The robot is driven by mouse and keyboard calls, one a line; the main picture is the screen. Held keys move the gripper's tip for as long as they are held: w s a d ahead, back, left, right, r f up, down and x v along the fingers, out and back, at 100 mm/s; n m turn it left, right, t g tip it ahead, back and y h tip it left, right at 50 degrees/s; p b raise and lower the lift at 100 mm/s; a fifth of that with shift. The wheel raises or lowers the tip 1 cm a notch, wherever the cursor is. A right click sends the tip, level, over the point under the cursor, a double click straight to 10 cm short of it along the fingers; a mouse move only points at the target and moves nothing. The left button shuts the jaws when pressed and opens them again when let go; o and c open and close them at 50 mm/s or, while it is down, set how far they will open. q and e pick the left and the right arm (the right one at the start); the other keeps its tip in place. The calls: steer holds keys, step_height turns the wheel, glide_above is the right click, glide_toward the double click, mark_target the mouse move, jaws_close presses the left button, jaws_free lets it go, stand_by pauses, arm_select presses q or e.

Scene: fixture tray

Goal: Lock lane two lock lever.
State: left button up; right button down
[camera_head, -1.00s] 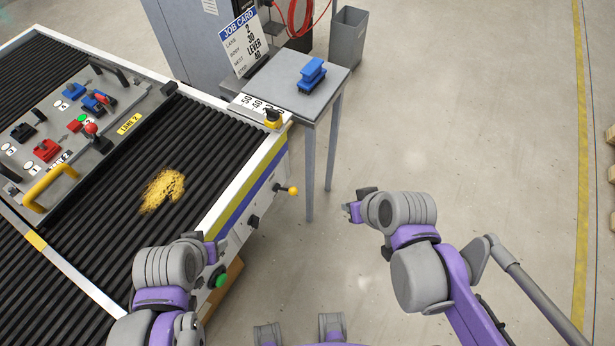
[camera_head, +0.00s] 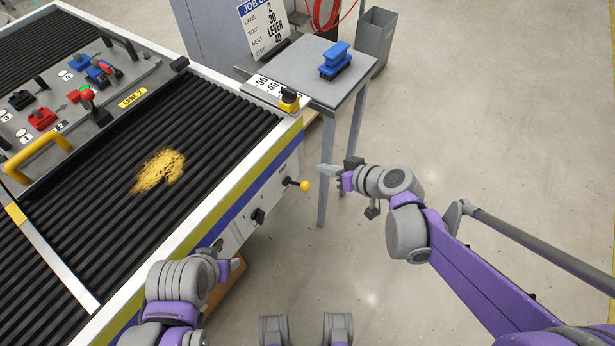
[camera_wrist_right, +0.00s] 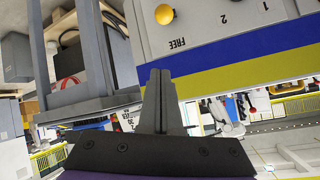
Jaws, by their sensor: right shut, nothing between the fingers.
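A lever with a yellow ball knob (camera_head: 305,186) sticks out from the conveyor's side panel; in the right wrist view the knob (camera_wrist_right: 163,14) shows at the top, on a light panel marked "FREE", "1" and "2". My right gripper (camera_head: 322,170) is shut and empty, just right of the knob and apart from it in the head view. In the right wrist view its fingers (camera_wrist_right: 160,88) are together, pointing at the panel. My left gripper (camera_head: 228,256) is near the conveyor's front side; its finger opening is unclear. A red-knobbed lever (camera_head: 87,95) stands on the tray near the "LANE 2" label.
Open floor (camera_head: 480,110) lies to the right.

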steer(key=b, duration=0.2)
glide_above(297, 183)
steer(key=w+d, duration=0.2)
steer(key=f, duration=0.5)
steer(key=shift+w+a+f, duration=0.2)
steer(key=shift+f, duration=0.2)
steer(key=s+f, duration=0.1)
steer(key=s+d, duration=0.1)
steer(key=shift+s+d+f, duration=0.1)
steer(key=shift+s+f, duration=0.25)
steer(key=shift+s+d+f+b, duration=0.1)
steer(key=shift+s+f+b, duration=0.05)
steer(key=shift+s+b, duration=0.15)
steer(key=shift+f, duration=0.1)
